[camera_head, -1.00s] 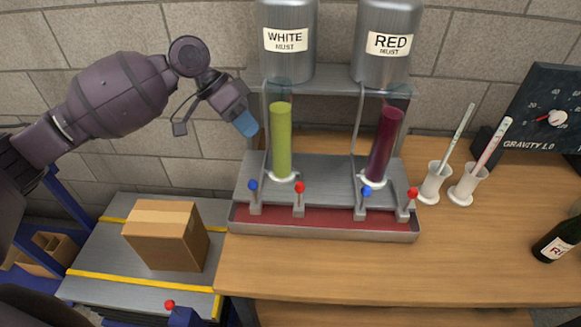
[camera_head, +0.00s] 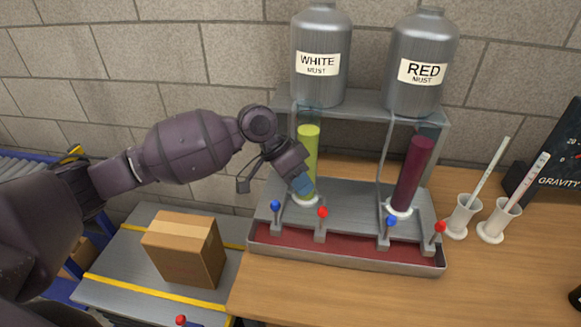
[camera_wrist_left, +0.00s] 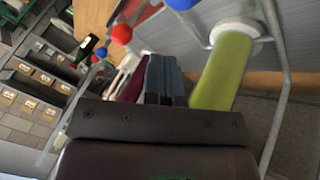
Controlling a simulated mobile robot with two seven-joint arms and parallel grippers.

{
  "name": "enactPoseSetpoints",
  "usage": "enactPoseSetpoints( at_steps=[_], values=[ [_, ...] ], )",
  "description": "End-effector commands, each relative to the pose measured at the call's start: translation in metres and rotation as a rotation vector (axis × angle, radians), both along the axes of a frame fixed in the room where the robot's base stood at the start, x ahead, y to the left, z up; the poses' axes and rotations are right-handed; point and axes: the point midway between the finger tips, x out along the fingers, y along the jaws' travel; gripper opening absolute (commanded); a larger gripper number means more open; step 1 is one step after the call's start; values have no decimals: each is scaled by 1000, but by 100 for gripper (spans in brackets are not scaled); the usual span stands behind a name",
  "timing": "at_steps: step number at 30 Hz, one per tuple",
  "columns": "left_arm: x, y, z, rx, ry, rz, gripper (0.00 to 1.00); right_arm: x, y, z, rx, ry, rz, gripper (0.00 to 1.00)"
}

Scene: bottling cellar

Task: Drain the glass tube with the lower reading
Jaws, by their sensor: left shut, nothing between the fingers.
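A glass tube with yellow-green liquid (camera_head: 308,148) stands under the WHITE must tank, and one with dark red liquid (camera_head: 411,174) under the RED tank. The two levels look close; I cannot tell which is lower. Below the green tube are a blue-knobbed lever (camera_head: 276,205) and a red-knobbed lever (camera_head: 323,212). Below the red tube are another blue knob (camera_head: 391,221) and red knob (camera_head: 440,226). My left gripper (camera_head: 302,186) is shut and empty, overlapping the green tube's lower part, above the knobs. The left wrist view shows its fingers (camera_wrist_left: 165,80) beside the green tube (camera_wrist_left: 222,72).
A metal drip tray (camera_head: 345,261) fronts the stand. White cylinders with sticks (camera_head: 460,217) stand right on the wooden table (camera_head: 480,285). A dark GRAVITY dial board (camera_head: 560,165) is at the right edge. A cardboard box (camera_head: 185,248) sits on a platform at the left.

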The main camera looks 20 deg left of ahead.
Motion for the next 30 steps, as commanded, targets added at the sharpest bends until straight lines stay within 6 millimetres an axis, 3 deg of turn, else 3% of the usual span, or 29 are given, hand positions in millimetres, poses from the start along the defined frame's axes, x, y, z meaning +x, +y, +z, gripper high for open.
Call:
enactPoseSetpoints(
  at_steps=[9, 21, 30],
  values=[
    [-18, -26, -9, -1, -2, -1, 0, -2, 0, 3, 0, -1, -1, 40],
    [-20, -28, -10, -1, -1, 0, 0, -10, -1, -4, 2, 17, -7, 40],
    [-14, -29, -9, 6, -33, -1, 0, -5, 0, 0, 2, 7, -4, 40]
  ],
)
